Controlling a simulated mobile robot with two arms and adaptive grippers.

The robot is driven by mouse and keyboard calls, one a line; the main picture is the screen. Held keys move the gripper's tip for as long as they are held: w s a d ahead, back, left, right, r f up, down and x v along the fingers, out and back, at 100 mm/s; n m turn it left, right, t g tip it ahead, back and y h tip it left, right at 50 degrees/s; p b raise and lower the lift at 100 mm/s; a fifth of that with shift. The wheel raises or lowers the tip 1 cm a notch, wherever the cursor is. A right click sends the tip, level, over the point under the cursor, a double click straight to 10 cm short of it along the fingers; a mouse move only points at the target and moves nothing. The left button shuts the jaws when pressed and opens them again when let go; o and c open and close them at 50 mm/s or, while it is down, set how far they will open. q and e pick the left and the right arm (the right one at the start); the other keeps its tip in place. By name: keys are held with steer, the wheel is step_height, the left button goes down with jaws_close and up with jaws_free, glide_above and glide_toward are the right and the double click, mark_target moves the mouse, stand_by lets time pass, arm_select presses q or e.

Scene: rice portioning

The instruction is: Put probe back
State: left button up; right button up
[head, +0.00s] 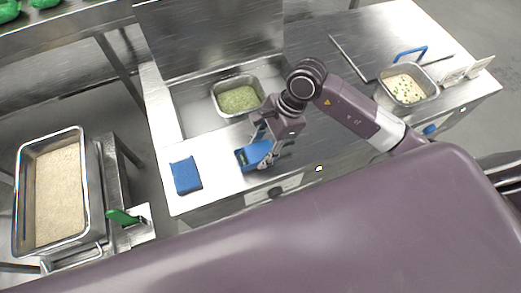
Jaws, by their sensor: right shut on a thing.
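A blue device (254,155), apparently the probe, is at the front edge of the steel counter, left of the middle. My right gripper (264,147) comes down over it from the right and is shut on it. The fingers cover part of the device, and a thin probe tip cannot be made out. I cannot tell whether the device rests on the counter or is held just above it. My left gripper is not in view.
A blue block (186,175) lies on the counter to the left. A steel pan of green food (239,100) sits behind my gripper. A pan of pale food (405,88) stands at the right. A large grain-filled tray (91,202) and a green-handled tool (121,216) are at the left.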

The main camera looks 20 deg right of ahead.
steer(key=shift+f, duration=0.95)
steer(key=shift+f, duration=0.15)
steer(key=o, duration=1.1)
steer(key=shift+o, duration=0.2)
